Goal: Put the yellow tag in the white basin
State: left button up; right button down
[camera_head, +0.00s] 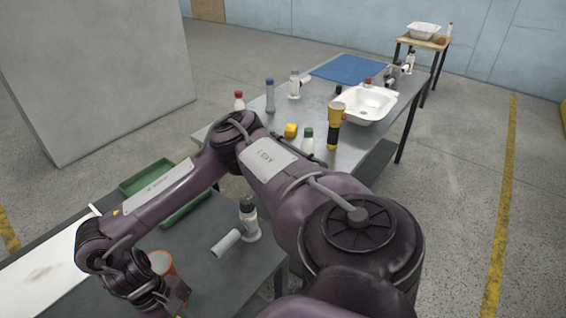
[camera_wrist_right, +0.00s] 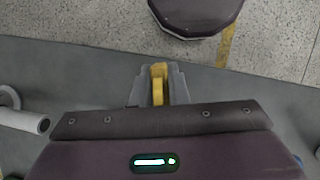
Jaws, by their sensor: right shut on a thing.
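The yellow tag (camera_wrist_right: 158,84) shows in the right wrist view between the grey fingers of my right gripper (camera_wrist_right: 160,90), which is shut on it. In the head view my right arm bends over the near grey table, and its gripper (camera_head: 176,298) is low at the bottom edge; the tag cannot be made out there. A white basin (camera_head: 362,116) stands on the longer grey table, well away from the gripper. Another white tub (camera_head: 423,29) stands on a small wooden table far back. My left gripper is not in view.
Near table: green tray (camera_head: 146,178), orange cup (camera_head: 162,262), white cylinder (camera_head: 226,243), dark-capped bottle (camera_head: 248,220). Open floor lies at right.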

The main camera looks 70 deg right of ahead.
aim_at(366, 106)
jog(key=l+z, duration=0.8)
jog(key=l, duration=0.45)
jog(key=i+l, duration=0.15)
jog(key=l, duration=0.35)
jog(key=l+z, duration=0.15)
jog(key=l, duration=0.4)
jog(key=i+l+z, duration=0.1)
jog(key=l, duration=0.4)
jog(key=i+l, duration=0.15)
jog(key=l, duration=0.35)
jog(key=z, duration=0.05)
